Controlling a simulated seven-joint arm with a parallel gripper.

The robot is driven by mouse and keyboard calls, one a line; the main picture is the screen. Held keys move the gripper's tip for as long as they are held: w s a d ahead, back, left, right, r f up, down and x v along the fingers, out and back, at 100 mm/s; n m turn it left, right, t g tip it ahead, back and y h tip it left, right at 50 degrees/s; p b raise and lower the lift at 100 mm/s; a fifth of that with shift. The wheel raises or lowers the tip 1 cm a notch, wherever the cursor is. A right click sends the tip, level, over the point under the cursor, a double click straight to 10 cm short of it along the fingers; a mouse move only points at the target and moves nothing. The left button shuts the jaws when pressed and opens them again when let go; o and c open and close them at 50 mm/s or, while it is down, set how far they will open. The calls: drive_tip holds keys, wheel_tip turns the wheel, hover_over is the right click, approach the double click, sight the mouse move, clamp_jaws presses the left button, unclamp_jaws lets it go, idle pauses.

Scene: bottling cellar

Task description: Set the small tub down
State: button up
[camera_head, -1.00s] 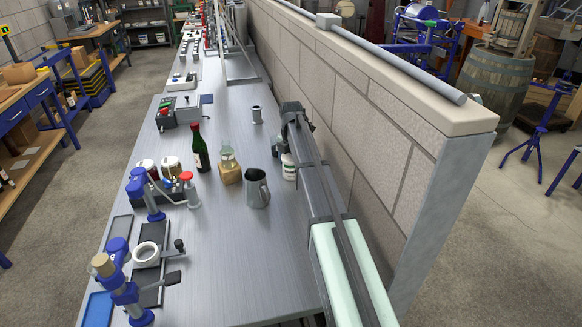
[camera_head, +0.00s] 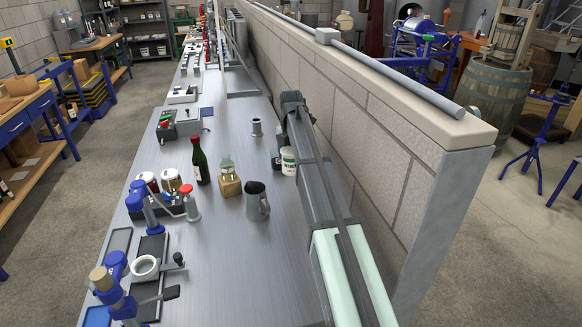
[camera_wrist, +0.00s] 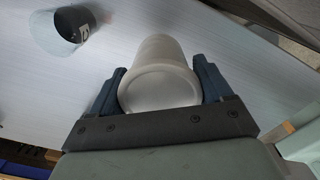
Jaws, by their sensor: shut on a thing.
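One dark finger of my gripper (camera_head: 277,160) shows left of the tub in the head view. The tub's base is near the bench top, but I cannot tell whether it touches.
Left of the tub stand a grey metal jug (camera_head: 256,203), a cork-coloured jar (camera_head: 229,182) and a green bottle (camera_head: 200,163). A block wall (camera_head: 385,135) runs along the right. Bench front centre is clear.

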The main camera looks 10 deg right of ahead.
drive_tip(key=shift+r, duration=1.55)
wheel_tip(320, 180, up, 4)
drive_tip(key=shift+w+r, duration=0.1)
drive_tip(key=s+a+n, duration=0.1)
drive_tip(key=s+a, duration=0.5)
drive_tip(key=a, duration=0.6)
drive_tip(key=s+a+n, duration=0.1)
drive_tip(key=s+a, duration=0.5)
drive_tip(key=a, duration=0.6)
drive_tip(key=s+a+n, duration=0.1)
drive_tip(key=s+a, duration=0.5)
drive_tip(key=a, duration=0.6)
drive_tip(key=shift+f, duration=7.55)
drive_tip(key=shift+f, duration=0.15)
drive_tip(key=o, duration=1.2)
